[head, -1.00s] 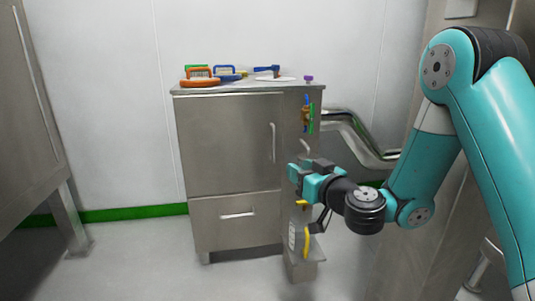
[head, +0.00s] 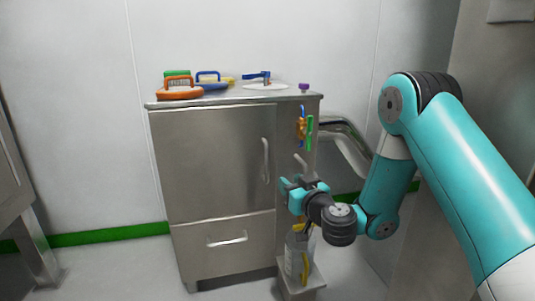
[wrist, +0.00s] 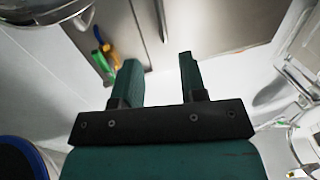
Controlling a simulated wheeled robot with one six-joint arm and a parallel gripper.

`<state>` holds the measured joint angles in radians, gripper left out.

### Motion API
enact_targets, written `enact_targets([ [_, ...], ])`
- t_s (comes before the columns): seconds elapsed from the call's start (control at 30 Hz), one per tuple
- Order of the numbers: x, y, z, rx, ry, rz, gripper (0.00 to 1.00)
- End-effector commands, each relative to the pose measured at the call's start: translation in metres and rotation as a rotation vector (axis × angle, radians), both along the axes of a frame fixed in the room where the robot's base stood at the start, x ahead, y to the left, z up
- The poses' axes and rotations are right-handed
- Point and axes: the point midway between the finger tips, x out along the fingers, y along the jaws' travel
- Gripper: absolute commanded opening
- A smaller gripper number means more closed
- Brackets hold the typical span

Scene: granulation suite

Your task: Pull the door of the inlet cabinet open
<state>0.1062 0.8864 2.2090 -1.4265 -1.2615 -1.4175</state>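The inlet cabinet (head: 172,102) is a steel cabinet against the wall. Its door (head: 205,160) looks shut, with a vertical bar handle (head: 265,160) near its right edge. In the wrist view, the door handle (wrist: 162,20) shows at the top, beyond the fingers. My gripper (head: 285,189) is to the right of and lower than the handle in the head view, by the cabinet's right edge. In the wrist view, my gripper (wrist: 159,60) has its two fingers apart with nothing between them. It does not touch the handle.
Brushes (head: 180,93) and a blue-handled tool (head: 257,76) lie on the cabinet top. A drawer (head: 225,258) is below the door. Tools (head: 303,127) hang on the right side, near a bent pipe (head: 345,140). A bottle (head: 294,255) stands on a low stand.

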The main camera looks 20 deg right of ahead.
Motion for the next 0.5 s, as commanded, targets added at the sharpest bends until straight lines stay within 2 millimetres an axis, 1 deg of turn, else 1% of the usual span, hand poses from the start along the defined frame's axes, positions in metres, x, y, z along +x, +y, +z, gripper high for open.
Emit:
enact_targets([
  [0.03, 0.006, 0.002, 0.009, 0.001, 0.001, 0.001, 0.39],
  [0.5, 0.054, 0.01, 0.009, -0.002, 0.0, 0.0, 0.39],
])
